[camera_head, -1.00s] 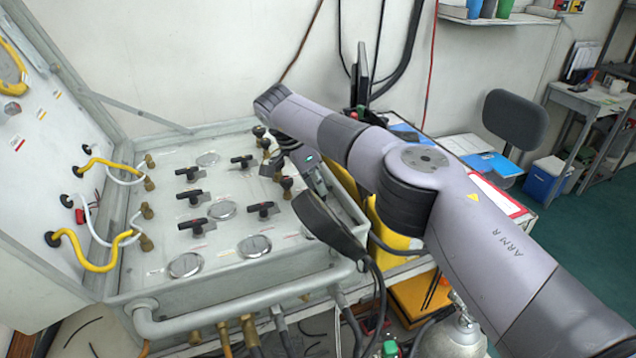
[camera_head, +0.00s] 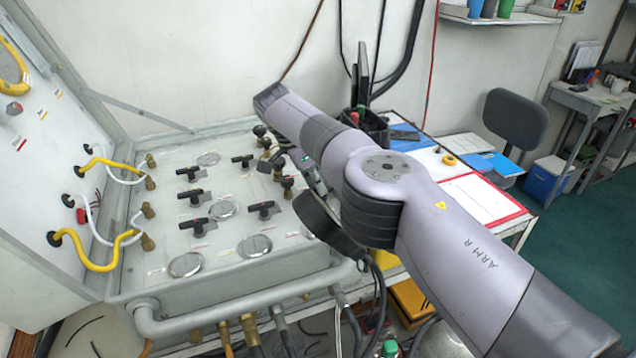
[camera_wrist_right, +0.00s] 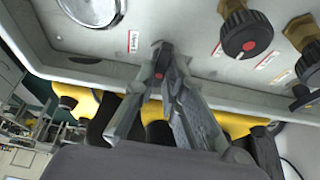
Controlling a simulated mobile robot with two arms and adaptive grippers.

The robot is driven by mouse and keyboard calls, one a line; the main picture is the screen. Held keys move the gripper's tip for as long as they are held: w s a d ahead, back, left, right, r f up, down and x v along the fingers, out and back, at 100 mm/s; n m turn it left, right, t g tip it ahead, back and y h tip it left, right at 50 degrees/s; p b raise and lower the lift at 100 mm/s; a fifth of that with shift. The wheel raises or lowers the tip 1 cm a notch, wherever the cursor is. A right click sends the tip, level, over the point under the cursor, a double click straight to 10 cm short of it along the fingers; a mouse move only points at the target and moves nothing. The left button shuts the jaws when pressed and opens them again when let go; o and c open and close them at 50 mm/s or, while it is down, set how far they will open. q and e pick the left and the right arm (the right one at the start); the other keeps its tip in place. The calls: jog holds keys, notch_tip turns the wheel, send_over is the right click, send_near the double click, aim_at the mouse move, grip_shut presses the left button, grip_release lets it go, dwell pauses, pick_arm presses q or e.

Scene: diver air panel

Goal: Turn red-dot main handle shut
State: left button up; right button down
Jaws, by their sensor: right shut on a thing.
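In the right wrist view my right gripper (camera_wrist_right: 163,62) is shut on a small dark handle (camera_wrist_right: 161,72) with a reddish mark, which fits the red-dot main handle. Its fingers hide most of it, so its angle is hard to tell. In the head view my right gripper (camera_head: 274,164) is at the back right of the grey valve panel (camera_head: 225,255), small and partly covered by my own arm. Several black lever handles on brass valves, such as one at the middle right (camera_head: 262,209), stand on the panel. My left gripper is not in view.
A round knob with a red dot (camera_wrist_right: 248,45) and a gauge (camera_wrist_right: 92,8) sit near the gripper in the wrist view. Yellow hoses (camera_head: 95,262) run along the raised lid at left. A table with a red-edged clipboard (camera_head: 482,200) stands to the right.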

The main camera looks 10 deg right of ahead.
jog(key=c, duration=1.9)
grip_release()
jog(key=shift+c, duration=0.2)
jog(key=shift+n, duration=0.3)
